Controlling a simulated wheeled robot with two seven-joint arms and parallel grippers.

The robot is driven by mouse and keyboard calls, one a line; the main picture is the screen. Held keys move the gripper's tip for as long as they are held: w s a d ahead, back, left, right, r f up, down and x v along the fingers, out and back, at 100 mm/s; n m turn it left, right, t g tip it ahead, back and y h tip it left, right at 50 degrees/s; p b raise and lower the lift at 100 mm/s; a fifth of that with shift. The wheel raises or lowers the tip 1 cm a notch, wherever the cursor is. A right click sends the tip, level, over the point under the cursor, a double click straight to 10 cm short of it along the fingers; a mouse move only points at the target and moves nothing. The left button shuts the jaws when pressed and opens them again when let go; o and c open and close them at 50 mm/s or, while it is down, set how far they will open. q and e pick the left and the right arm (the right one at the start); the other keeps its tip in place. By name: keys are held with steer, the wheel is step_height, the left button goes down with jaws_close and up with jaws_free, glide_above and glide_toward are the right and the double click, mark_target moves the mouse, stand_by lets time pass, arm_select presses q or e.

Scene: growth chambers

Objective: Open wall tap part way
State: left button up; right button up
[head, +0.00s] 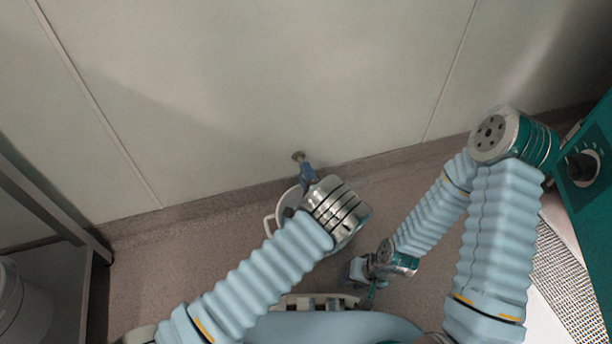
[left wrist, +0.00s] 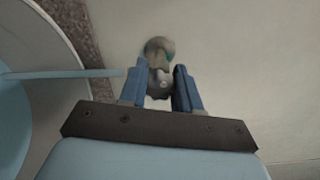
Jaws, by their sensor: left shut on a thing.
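The wall tap (head: 299,156) is a small metal fitting on the pale wall, low down near the floor. It also shows in the left wrist view (left wrist: 159,50), with a rounded end and a grey knobbed part between my fingers. My left gripper (head: 306,171) is at the tap, its blue fingers on either side of that grey part and shut on it. The fingers hide part of the tap. My right gripper (head: 359,269) hangs low over the floor, well away from the tap; its jaw opening is too small to make out.
A white pail (head: 271,224) with a side handle stands on the floor under the tap, partly behind my left wrist. A dark shelf frame (head: 50,205) is at the left. A green cabinet with a dial (head: 583,168) stands at the right. Floor shows between them.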

arm_select(q)
steer(key=shift+n, duration=0.3)
arm_select(e)
steer(key=shift+f, duration=0.1)
arm_select(q)
steer(key=o, duration=1.1)
steer(key=shift+c, duration=0.2)
